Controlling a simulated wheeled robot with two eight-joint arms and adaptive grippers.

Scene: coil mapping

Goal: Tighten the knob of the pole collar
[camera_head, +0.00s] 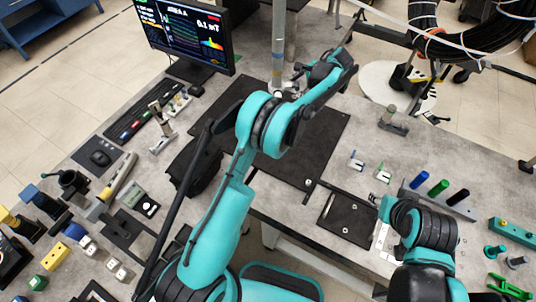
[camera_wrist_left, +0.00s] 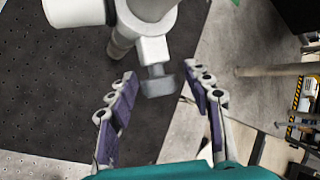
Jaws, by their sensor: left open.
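The pale upright pole (camera_head: 279,40) rises at the back of the dark mat in the head view. The light grey collar (camera_wrist_left: 152,8) shows at the top of the left wrist view, with its grey knob (camera_wrist_left: 159,83) pointing toward my gripper. My left gripper (camera_head: 298,80) is beside the pole at collar height. In the left wrist view my open left gripper (camera_wrist_left: 161,74) has its purple-padded fingers on either side of the knob, with visible gaps. In the head view the knob is too small to make out clearly. My right gripper's fingers are not seen.
The dark perforated mat (camera_head: 318,135) lies under my left arm. A monitor (camera_head: 186,35) stands at the back left. Several small tools crowd the left of the table. Coloured cylinders (camera_head: 438,188) stand at the right, and a large black coil (camera_head: 470,40) is at the back right.

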